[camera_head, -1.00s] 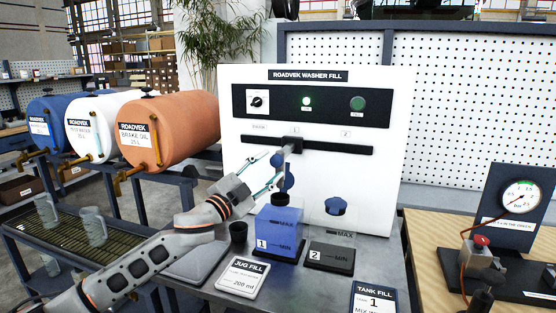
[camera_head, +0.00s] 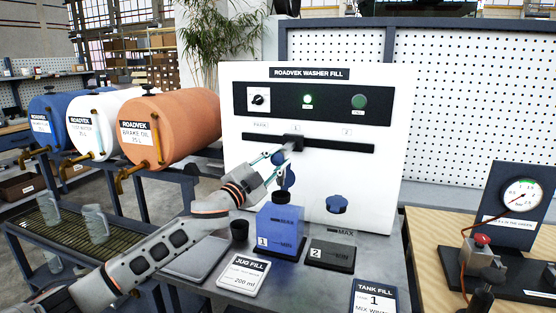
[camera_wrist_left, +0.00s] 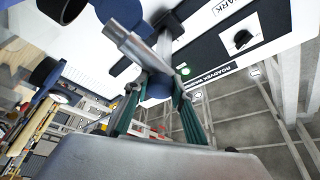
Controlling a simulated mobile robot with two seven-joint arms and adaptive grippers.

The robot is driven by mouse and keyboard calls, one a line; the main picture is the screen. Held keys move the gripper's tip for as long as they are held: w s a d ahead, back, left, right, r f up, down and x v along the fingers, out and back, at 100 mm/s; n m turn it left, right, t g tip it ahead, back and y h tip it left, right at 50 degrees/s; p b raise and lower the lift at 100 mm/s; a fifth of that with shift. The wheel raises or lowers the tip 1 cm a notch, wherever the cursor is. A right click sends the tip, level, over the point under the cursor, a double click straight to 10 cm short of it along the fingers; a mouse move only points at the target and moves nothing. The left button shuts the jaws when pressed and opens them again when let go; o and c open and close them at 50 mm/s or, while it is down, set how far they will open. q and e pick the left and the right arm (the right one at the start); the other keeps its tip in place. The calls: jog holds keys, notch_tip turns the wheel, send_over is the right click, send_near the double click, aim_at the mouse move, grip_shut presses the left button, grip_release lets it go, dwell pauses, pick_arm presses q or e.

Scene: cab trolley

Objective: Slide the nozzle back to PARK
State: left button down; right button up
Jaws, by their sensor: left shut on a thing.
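The nozzle (camera_head: 287,178) is a blue part hanging from a dark carriage (camera_head: 292,141) on the slotted rail of the white washer-fill panel. The carriage stands below the 1 mark, right of the PARK mark (camera_head: 260,125). My left gripper (camera_head: 281,164) is at the nozzle, its teal fingers on either side. In the left wrist view the fingers (camera_wrist_left: 160,95) are shut on the nozzle, with blue and a grey bar between and behind them. The exact contact is partly hidden. My right gripper is not in view.
A small black cup (camera_head: 239,231) stands left. The rail (camera_head: 252,137) is clear towards PARK.

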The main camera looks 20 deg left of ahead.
pick_arm(q)
jog(key=a+p, duration=0.1)
jog(key=a, duration=1.2)
jog(key=shift+w+p, duration=0.25)
jog(key=shift+p, duration=0.1)
jog(key=shift+a, duration=0.15)
jog(key=c, duration=1.7)
grip_release()
jog(key=shift+a, duration=0.15)
jog(key=v, duration=1.2)
